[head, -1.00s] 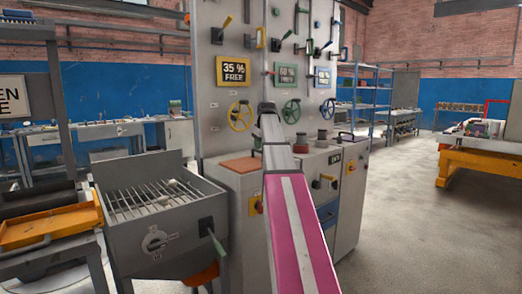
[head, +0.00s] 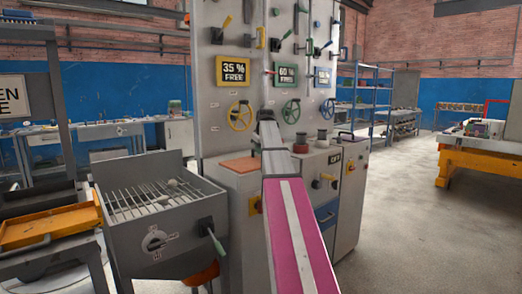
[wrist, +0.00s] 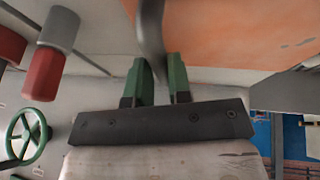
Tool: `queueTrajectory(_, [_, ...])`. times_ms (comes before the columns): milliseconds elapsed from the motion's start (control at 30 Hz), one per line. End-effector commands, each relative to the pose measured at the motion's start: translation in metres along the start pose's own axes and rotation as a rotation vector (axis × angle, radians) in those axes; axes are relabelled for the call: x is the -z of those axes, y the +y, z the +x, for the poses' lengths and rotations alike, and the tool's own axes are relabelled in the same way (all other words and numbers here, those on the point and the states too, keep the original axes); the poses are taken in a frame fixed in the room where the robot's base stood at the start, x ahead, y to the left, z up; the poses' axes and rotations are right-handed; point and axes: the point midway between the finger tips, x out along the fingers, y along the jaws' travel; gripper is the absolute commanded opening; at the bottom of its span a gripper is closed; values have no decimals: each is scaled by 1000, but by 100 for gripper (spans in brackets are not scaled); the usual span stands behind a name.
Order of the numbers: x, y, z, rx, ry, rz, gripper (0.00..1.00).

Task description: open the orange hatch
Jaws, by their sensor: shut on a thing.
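The orange hatch (head: 241,165) lies on top of the grey cabinet, left of my arm in the head view, and looks flat. In the wrist view its orange surface (wrist: 240,30) fills the upper right. My gripper (wrist: 160,72), with green fingers, is shut on a dark grey curved handle (wrist: 151,28) at the hatch's edge. Where the handle joins the hatch is not clear. In the head view my arm hides the gripper and the handle.
Yellow (head: 240,115) and green handwheels (head: 291,111) are on the upright panel behind. A grill box (head: 155,210) stands to the left.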

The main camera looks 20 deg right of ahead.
Motion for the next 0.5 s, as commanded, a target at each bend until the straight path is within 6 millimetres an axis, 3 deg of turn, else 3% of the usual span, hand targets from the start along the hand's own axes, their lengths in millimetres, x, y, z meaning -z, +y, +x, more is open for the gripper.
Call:
queueTrajectory(267, [6,-5,-15,-75,1,-33,0])
queueTrajectory(500, [17,-17,-45,-240,1,-103,0])
